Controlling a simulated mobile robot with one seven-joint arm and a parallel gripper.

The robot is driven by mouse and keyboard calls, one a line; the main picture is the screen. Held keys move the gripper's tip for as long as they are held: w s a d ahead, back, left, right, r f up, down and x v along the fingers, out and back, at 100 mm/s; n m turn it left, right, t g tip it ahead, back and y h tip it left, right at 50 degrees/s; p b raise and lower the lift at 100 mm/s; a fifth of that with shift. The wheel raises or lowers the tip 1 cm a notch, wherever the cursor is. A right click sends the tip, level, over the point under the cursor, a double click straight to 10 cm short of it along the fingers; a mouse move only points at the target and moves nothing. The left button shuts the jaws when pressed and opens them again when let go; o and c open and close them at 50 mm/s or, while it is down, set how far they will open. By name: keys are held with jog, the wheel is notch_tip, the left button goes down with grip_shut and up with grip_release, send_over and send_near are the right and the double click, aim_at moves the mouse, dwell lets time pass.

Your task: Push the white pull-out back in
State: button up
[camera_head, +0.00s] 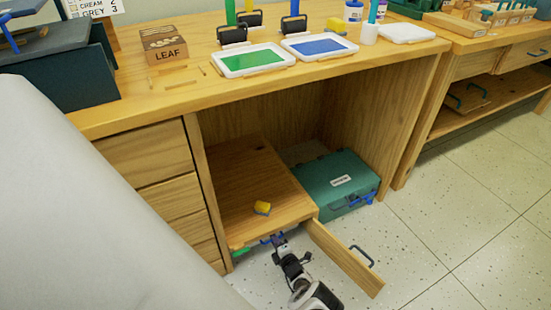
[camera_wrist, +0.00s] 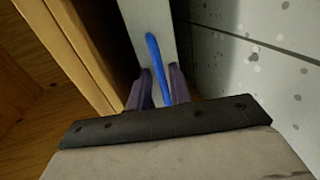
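My gripper (camera_head: 278,240) is low at the front of the small wooden cabinet under the desk. In the wrist view, its two purple fingers (camera_wrist: 159,80) stand apart on either side of a blue handle (camera_wrist: 154,55), with a gap still showing. I cannot tell whether a finger touches the handle. Behind the handle is a pale, whitish face (camera_wrist: 139,18), which looks like the white pull-out. In the head view, a bit of blue handle (camera_head: 266,240) shows under the cabinet's top edge. The pull-out itself is hidden there, so I cannot tell how far out it is.
A wooden door (camera_head: 343,258) with a dark handle stands open right of my gripper. A yellow object (camera_head: 262,208) lies on the cabinet top (camera_head: 238,175). A green case (camera_head: 338,180) sits behind the door. Desk drawers (camera_head: 150,155) are at left; floor (camera_head: 440,220) is clear at right.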

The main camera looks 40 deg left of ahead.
jog(key=shift+o, duration=0.8)
jog(key=p+v, duration=0.8)
jog(key=v, duration=0.6)
jog(key=shift+p, duration=0.35)
